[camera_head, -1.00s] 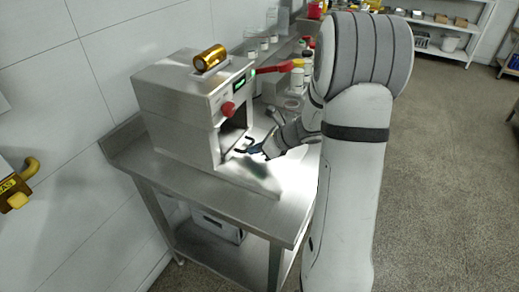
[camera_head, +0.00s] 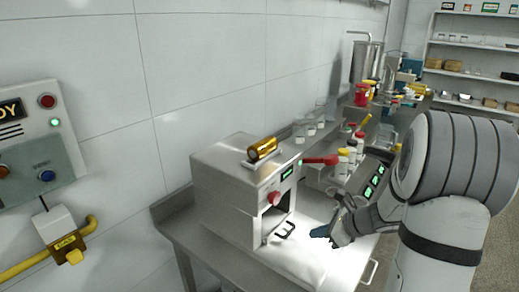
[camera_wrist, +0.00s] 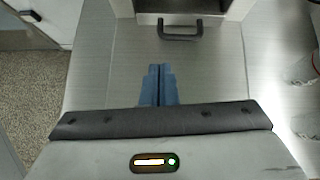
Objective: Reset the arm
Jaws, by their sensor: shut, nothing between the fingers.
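My gripper (camera_head: 322,232) is at the right of the picture in the head view, over the steel table just in front of the mill. In the wrist view its blue fingers (camera_wrist: 158,82) are together with nothing between them. The mill (camera_head: 225,185) is a boxy steel machine with a gold cylinder (camera_head: 262,149) on top, a red knob (camera_head: 274,198) and a red lever (camera_head: 322,160). A black handle (camera_head: 286,230) sticks out low at its front opening. The handle also shows ahead of the fingers in the wrist view (camera_wrist: 180,37), apart from them.
The steel table (camera_head: 185,226) carries the mill. White bottles (camera_head: 342,163) and glass beakers (camera_head: 300,130) stand behind it. A control panel (camera_head: 38,140) and a yellow pipe fitting (camera_head: 72,243) are on the left wall. Shelves (camera_head: 470,65) stand at the far right.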

